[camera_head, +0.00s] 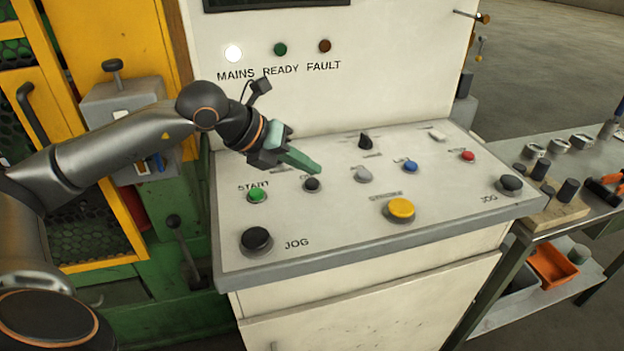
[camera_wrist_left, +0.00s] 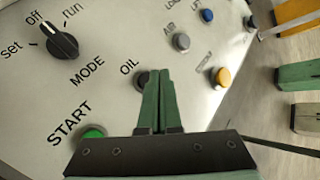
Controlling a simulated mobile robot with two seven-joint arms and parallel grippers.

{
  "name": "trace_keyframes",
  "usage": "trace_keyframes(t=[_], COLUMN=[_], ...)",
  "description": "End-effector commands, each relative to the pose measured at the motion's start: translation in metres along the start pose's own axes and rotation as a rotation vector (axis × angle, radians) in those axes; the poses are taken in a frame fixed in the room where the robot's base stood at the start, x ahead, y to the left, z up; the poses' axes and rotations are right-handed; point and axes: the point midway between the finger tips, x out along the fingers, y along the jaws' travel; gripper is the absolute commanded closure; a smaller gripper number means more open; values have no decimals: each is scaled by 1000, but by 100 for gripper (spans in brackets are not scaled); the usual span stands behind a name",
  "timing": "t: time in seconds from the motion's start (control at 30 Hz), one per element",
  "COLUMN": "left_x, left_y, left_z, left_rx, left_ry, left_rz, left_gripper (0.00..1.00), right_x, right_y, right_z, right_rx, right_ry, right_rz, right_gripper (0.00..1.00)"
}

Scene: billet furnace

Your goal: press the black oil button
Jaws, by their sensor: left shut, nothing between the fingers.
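The black oil button (camera_head: 312,184) is a small round button on the sloping grey console, between the green START button (camera_head: 257,195) and a grey button. My left gripper (camera_head: 315,169) is shut and empty, its green fingertips just above and behind the oil button. In the left wrist view the closed fingertips (camera_wrist_left: 157,72) overlap the oil button (camera_wrist_left: 142,78) beside the OIL label and hide part of it. I cannot tell whether they touch it. My right gripper is in neither view.
Nearby on the console (camera_head: 330,240) are the grey air button (camera_head: 363,174), a blue button (camera_head: 410,166), a red button (camera_head: 467,155), a yellow button (camera_head: 400,209), a mode knob (camera_wrist_left: 58,42) and black JOG buttons (camera_head: 256,240). A bench (camera_head: 560,221) stands at the right.

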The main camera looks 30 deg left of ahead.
Motion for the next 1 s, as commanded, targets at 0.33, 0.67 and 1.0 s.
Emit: trace_keyframes(t=[0.33,0.67,1.0], left_x=[-26,-34,-34], left_y=[-19,-25,-24], left_z=[19,25,24], left_rx=[0,0,0], left_ry=[-2,-1,-1], left_rz=[-1,-1,-1], left_gripper=[100,100,100], right_x=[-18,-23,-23], right_y=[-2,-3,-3], right_z=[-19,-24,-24], right_rx=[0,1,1], right_ry=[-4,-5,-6], right_rz=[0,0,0], right_gripper=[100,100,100])
